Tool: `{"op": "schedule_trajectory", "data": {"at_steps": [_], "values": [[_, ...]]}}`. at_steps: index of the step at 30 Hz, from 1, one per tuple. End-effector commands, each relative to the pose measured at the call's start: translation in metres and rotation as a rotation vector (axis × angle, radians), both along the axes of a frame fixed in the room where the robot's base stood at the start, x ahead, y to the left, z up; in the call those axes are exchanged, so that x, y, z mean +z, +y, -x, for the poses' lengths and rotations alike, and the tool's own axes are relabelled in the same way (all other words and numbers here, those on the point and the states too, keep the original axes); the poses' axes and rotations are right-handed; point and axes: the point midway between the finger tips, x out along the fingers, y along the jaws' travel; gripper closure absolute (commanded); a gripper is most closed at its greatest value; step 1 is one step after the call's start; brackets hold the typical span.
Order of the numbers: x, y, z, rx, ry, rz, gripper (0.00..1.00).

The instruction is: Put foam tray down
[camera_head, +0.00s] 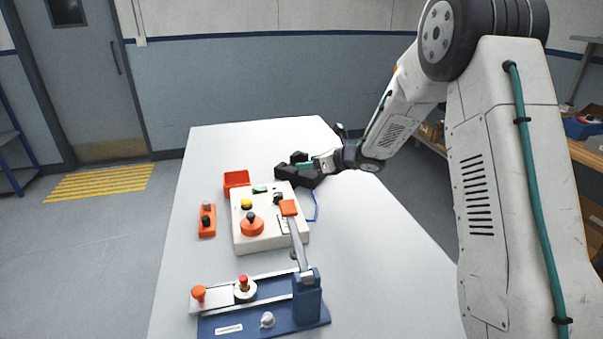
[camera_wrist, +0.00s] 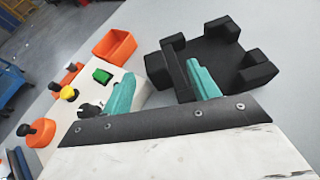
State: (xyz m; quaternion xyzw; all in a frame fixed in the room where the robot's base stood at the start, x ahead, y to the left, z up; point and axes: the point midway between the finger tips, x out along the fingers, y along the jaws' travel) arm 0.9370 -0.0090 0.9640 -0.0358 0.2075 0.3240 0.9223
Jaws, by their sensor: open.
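The foam tray is black with raised corner blocks. In the head view the foam tray (camera_head: 293,177) is at the back right of the white table, beside the control box, and appears to rest on the table. In the wrist view the foam tray (camera_wrist: 216,57) fills the upper right. My gripper (camera_head: 318,163) is over the tray's right part. In the wrist view my gripper (camera_wrist: 161,72) has two teal fingers spread apart, with a black upright part of the tray between them, close to the right finger. Part of the tray is hidden behind that finger.
An off-white control box (camera_head: 266,236) with coloured knobs stands left of the tray. An orange bin (camera_head: 236,180) and an orange switch block (camera_head: 207,220) are farther left. A blue lever fixture (camera_head: 262,314) is at the front. The table's right side (camera_head: 370,260) is clear.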

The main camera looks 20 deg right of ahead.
Motion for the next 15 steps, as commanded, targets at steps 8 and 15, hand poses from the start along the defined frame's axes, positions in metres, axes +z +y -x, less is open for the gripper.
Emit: {"op": "schedule_trajectory", "data": {"at_steps": [8,15], "values": [[-0.023,0.017,-0.005,0.13,-0.067,0.036,0.4],[-0.033,0.035,-0.024,0.127,-0.065,0.035,0.4]]}}
